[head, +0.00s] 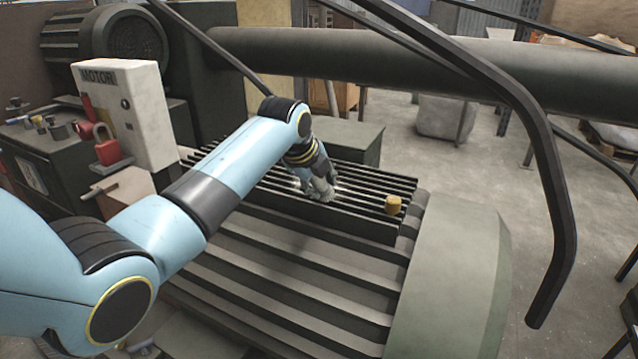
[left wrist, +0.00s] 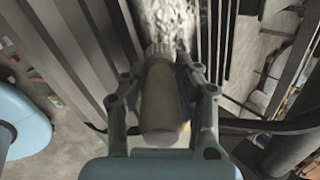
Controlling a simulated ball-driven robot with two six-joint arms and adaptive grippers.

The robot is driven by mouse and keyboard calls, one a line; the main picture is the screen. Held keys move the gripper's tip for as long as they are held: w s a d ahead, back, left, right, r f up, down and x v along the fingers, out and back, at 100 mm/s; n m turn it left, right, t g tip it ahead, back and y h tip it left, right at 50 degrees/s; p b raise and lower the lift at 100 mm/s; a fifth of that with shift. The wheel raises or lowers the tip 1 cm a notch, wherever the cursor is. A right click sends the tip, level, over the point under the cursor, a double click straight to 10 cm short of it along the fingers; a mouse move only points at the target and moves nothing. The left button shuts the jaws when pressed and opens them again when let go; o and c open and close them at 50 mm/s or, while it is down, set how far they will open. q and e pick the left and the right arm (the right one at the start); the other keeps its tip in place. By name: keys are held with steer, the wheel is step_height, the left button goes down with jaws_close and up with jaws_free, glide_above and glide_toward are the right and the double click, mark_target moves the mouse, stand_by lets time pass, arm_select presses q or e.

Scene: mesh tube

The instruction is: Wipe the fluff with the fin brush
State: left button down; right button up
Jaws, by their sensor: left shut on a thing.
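My left gripper (head: 322,194) is over the slatted fins (head: 290,203) of the machine in the head view. In the left wrist view my left gripper (left wrist: 160,85) is shut on the rounded brown-grey handle of the fin brush (left wrist: 161,105). The brush's far end points at a patch of whitish fluff (left wrist: 165,22) on the fins; whether it touches the fluff cannot be told. In the head view pale fluff (head: 297,183) shows beside the gripper, partly hidden by it. My right gripper is not in view.
A small yellow-brown cylinder (head: 393,205) stands at the right end of the fins. A white motor box (head: 125,110) with red locks is at left. A large dark pipe (head: 400,62) crosses behind, and a bent dark bar (head: 545,170) hangs at right.

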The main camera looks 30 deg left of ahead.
arm_select(q)
steer(key=shift+f, duration=0.35)
stand_by(0.4)
steer(key=shift+w, duration=0.1)
